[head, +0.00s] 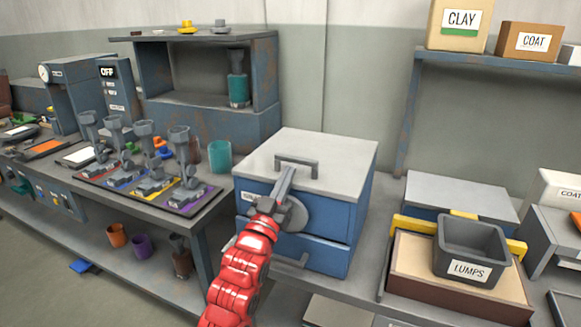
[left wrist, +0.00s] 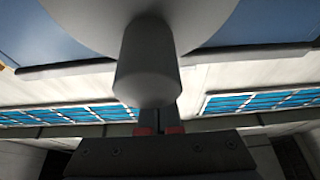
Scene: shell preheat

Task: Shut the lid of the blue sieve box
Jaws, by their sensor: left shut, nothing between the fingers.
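The blue sieve box (head: 325,225) stands on the bench in the middle of the head view. Its pale grey lid (head: 345,160) lies flat across the top, with no clear gap at the edge. A dark grey handle (head: 297,160) sits on the lid. My left gripper (head: 288,175), on the red arm, is shut and empty. In the head view it overlaps the box's front upper edge, just below the handle; I cannot tell whether it touches. My right gripper is not in view.
A grey LUMPS bin (head: 470,250) rests on a sandy-topped tray to the right of the box. A teal cup (head: 219,157) and several grey tools on coloured mats stand to the left. A shelf with a CLAY box (head: 458,20) hangs at the upper right.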

